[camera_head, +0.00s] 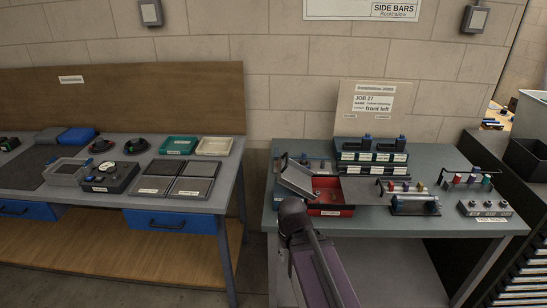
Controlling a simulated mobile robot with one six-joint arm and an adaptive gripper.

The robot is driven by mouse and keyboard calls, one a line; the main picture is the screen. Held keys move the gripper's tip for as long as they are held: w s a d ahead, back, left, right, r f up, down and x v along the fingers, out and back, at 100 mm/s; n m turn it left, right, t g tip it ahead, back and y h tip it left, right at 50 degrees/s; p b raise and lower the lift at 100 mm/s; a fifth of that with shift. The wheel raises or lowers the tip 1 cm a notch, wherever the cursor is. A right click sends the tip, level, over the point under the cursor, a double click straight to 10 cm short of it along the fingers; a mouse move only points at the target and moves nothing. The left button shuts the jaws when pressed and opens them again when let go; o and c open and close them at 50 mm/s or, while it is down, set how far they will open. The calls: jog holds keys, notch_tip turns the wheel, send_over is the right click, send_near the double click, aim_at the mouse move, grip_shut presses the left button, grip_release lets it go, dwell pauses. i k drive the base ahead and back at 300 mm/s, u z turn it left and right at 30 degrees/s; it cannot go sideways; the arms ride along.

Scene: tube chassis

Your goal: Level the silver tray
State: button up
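A silver tray (297,180) sits tilted at the left side of a red box (331,194) on the right-hand workbench, its right end lower than its left. The red box is open on top and has a white label on its front. A flat grey panel (366,190) lies level just right of the box; I cannot tell if it is joined to it. My arm reaches up from the bottom, and its dark end part stands just in front of the tray's lower left. My gripper's fingers cannot be made out.
The workbench (450,222) also holds a blue-grey rack (372,157), a roller-like fixture (414,205), coloured-knob holders and a switch box (484,209). A sign board (364,108) stands behind. Another bench (180,206) with trays is at left, with a gap between benches.

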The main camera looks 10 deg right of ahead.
aim_at(293, 175)
jog(key=u, duration=0.3)
jog(key=k, duration=1)
jog(key=z, duration=0.65)
jog(key=i, duration=1)
jog(key=z, duration=0.1)
